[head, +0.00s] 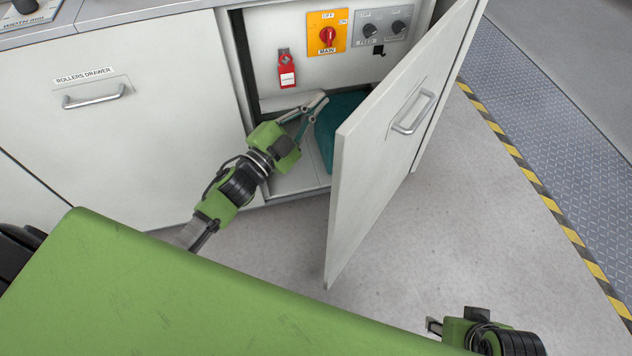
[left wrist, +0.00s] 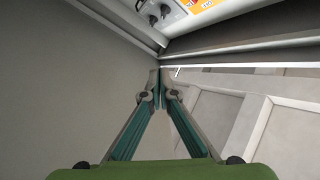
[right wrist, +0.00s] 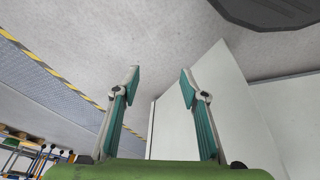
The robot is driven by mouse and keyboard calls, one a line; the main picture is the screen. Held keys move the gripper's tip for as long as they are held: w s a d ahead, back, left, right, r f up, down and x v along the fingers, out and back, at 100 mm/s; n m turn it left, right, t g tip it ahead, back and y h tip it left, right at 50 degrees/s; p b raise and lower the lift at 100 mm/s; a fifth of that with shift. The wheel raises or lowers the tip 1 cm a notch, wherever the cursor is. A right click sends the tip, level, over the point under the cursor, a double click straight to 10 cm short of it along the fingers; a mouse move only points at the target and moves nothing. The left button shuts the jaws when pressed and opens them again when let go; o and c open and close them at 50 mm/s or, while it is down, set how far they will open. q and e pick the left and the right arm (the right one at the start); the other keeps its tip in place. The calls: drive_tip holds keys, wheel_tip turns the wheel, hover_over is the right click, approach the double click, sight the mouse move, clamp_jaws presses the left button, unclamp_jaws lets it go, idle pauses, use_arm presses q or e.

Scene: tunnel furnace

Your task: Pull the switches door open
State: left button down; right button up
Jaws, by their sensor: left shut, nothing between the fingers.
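The switches door (head: 370,165) stands swung well out from the cabinet in the head view, with its bar handle (head: 413,112) on the outer face. Behind it show the red MAIN switch on an orange plate (head: 327,33) and a grey panel with two knobs (head: 383,32). My left gripper (head: 318,103) is shut and empty, its fingertips in the opening on the inner side of the door. Contact with the door cannot be told. In the left wrist view the closed fingertips (left wrist: 160,90) meet. My right gripper (right wrist: 160,82) is open and empty, low in front of the door.
A red tag (head: 286,70) hangs inside the cabinet above a teal object (head: 335,125). The closed rollers drawer (head: 125,140) is at the left. Grey floor lies in front, with a yellow-black stripe (head: 540,185) and metal plating at the right.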

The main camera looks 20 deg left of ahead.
use_arm(q)
drive_tip(key=s+d+r+m+g+h, duration=0.2)
drive_tip(key=s+d+m+g+h, duration=0.1)
drive_tip(key=m+g+h, duration=0.4)
drive_tip(key=s+d+r+m+g+h, duration=0.25)
drive_tip(key=m+h, duration=0.25)
drive_tip(key=m, duration=0.3)
drive_tip(key=s+a+f+m+g+y, duration=0.1)
drive_tip(key=s+a+f+m+g, duration=0.15)
drive_tip(key=s+m+g, duration=0.35)
drive_tip(key=s+a+f+m+g+y, duration=0.1)
drive_tip(key=s+a+f+m+g, duration=0.1)
drive_tip(key=s+a+m+g, duration=0.45)
drive_tip(key=s+d+n+g, duration=0.1)
drive_tip(key=s+d+n, duration=0.1)
drive_tip(key=d, duration=0.9)
drive_tip(key=shift+g, duration=0.3)
use_arm(e)
drive_tip(key=shift+v, duration=1.25)
use_arm(q)
drive_tip(key=shift+d+f, duration=0.1)
